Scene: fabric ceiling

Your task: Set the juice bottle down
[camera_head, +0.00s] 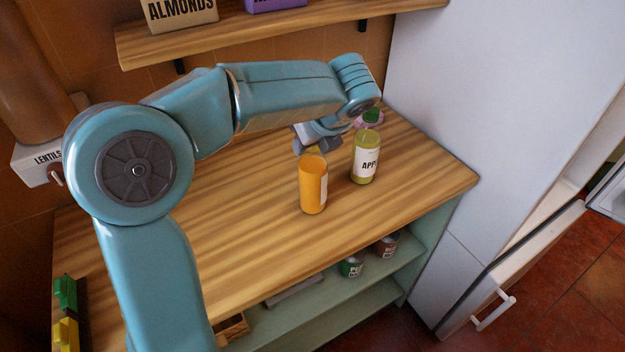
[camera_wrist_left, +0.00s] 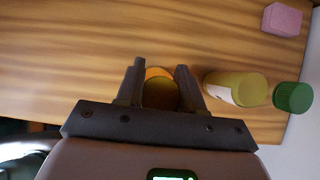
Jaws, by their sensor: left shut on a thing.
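The orange juice bottle (camera_head: 313,186) stands upright over the wooden counter. I cannot tell if its base touches the wood. My left gripper (camera_head: 309,147) reaches it from behind, near its top, partly hidden by the bottle. In the left wrist view the fingers (camera_wrist_left: 160,84) are closed on both sides of the orange bottle (camera_wrist_left: 160,93). A yellow-green bottle with a white label (camera_head: 366,158) stands to its right, clear of the gripper; it also shows in the wrist view (camera_wrist_left: 238,88). My right gripper is not in view.
A white cabinet (camera_head: 440,130) borders the counter at right. The counter (camera_head: 250,240) is clear left and in front. A wooden shelf (camera_head: 270,33) hangs above.

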